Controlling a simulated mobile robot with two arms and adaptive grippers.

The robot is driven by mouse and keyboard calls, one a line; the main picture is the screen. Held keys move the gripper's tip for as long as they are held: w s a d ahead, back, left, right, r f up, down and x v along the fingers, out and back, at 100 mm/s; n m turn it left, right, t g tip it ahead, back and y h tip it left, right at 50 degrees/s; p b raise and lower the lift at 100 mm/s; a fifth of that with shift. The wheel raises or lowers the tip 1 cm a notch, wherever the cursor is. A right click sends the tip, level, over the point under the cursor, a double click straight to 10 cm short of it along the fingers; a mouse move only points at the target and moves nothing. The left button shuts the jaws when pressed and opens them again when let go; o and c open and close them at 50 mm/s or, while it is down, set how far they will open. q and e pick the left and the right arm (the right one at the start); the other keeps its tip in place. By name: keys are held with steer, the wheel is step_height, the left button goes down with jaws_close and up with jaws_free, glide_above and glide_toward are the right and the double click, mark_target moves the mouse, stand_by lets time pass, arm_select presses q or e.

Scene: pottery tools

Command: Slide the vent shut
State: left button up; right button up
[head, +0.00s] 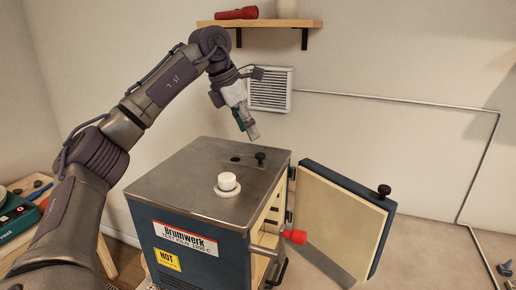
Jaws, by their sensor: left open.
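The kiln (185,235) is a blue box with a grey metal top and a "Brumwerk" label. On its top, toward the back, is a flat vent slide with a black knob (260,156). A small dark vent hole (235,158) shows to the left of the knob, apparently uncovered. My left gripper (251,131) hangs above the back of the kiln top, pointing down, a little above and left of the knob. It is open and holds nothing visible. It looks apart from the knob. My right gripper is not in view.
A white plug (227,182) stands on the kiln top. The kiln door (345,215) is swung open to the right, with a red-tipped handle (295,237) nearby. A louvred grille (270,90) is on the wall behind. A shelf (260,23) hangs above.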

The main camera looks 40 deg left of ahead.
mark_target(260, 154)
arm_select(q)
steer(key=p+x, duration=0.1)
steer(key=x, duration=0.6)
steer(key=shift+d+f, duration=0.1)
steer(key=shift+f, duration=0.05)
jaws_close()
